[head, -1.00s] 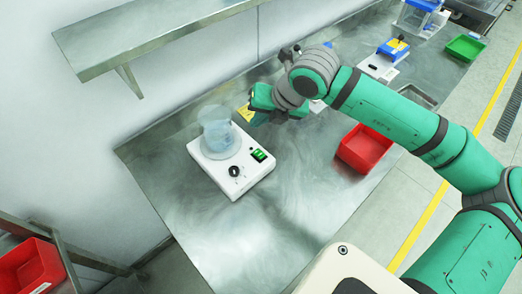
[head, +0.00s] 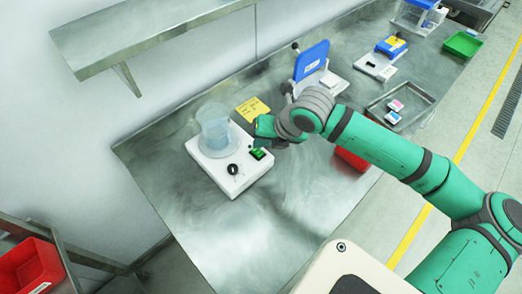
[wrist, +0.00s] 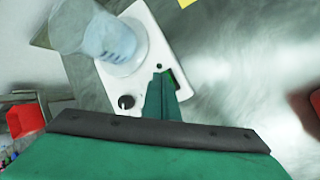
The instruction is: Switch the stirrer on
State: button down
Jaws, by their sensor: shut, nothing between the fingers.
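The stirrer (head: 232,183) is a white box on the steel bench with a clear beaker (head: 214,125) of pale bluish liquid on its round plate. A black knob (head: 233,169) and a green switch (head: 258,153) sit on its front part. In the wrist view the stirrer (wrist: 152,52) also shows the knob (wrist: 127,102) and part of the switch (wrist: 174,77). My gripper (head: 263,138) is shut and empty, its tips right beside the switch. In the wrist view the fingers (wrist: 160,88) partly hide the switch. I cannot tell whether they touch it, or which way it is set.
A yellow note (head: 252,109) lies behind my gripper. A blue-topped device (head: 312,60) and a metal tray (head: 405,100) stand farther right. A red bin (head: 350,158) is partly hidden by my arm. The bench in front of the stirrer is clear.

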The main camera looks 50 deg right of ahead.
jog(key=shift+s+d+f, duration=0.1)
jog(key=shift+s, duration=0.15)
jog(key=shift+w+a, duration=0.2)
jog(key=shift+a, duration=0.1)
jog(key=shift+s+d, duration=0.15)
jog(key=shift+w, duration=0.2)
dwell(0.3)
jog(key=shift+s+d, duration=0.1)
jog(key=shift+s, duration=0.1)
jog(key=shift+w, duration=0.15)
jog(key=shift+a, duration=0.2)
jog(key=shift+d, duration=0.1)
